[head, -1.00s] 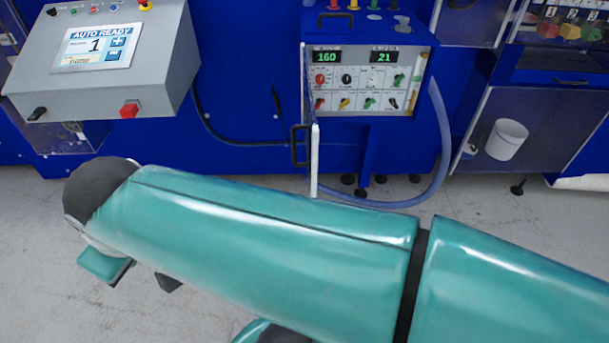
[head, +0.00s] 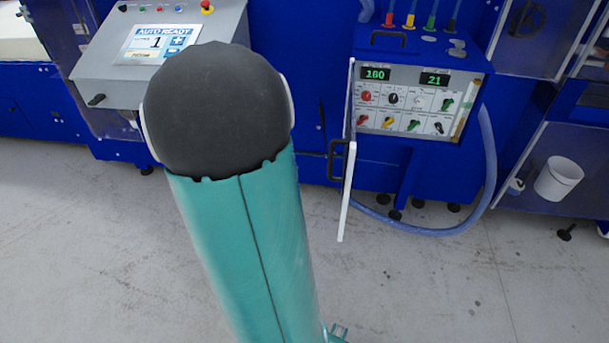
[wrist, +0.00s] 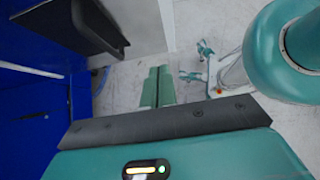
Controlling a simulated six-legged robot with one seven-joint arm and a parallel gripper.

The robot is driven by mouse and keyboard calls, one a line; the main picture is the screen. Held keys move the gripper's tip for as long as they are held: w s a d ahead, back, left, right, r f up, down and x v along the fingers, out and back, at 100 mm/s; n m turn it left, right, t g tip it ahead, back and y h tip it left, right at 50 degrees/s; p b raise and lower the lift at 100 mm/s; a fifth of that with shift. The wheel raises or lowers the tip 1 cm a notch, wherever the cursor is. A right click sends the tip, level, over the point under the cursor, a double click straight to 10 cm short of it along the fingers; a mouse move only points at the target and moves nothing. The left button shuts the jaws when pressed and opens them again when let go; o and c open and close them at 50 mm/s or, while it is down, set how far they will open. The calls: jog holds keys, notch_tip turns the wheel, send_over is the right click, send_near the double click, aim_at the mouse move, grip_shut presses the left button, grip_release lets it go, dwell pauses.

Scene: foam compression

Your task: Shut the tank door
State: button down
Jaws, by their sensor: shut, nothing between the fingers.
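The tank door (head: 347,195) is a thin white panel seen nearly edge-on in the head view. It stands open, jutting out towards me from the left side of the blue cabinet with the dials. Its black handle (head: 337,160) is on its left face. My teal arm with a dark rounded joint rises in front, left of the door, and hides my gripper in the head view. In the wrist view my gripper (wrist: 170,124) shows as a dark bar across a teal housing with a small light. It is shut and empty. I cannot tell how far it is from the door.
A grey control console (head: 160,45) stands behind my arm at the upper left. The dial panel (head: 415,100) is right of the door. A blue hose (head: 488,165) loops down to its right. Pale floor (head: 430,290) is clear in front. A blue surface (wrist: 30,100) is close at left in the wrist view.

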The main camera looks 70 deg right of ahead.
jog(key=s+r+x, duration=0.2)
jog(key=x, duration=1)
jog(key=shift+d, duration=0.15)
jog(key=shift+s+f, duration=0.1)
jog(key=shift+s, duration=0.15)
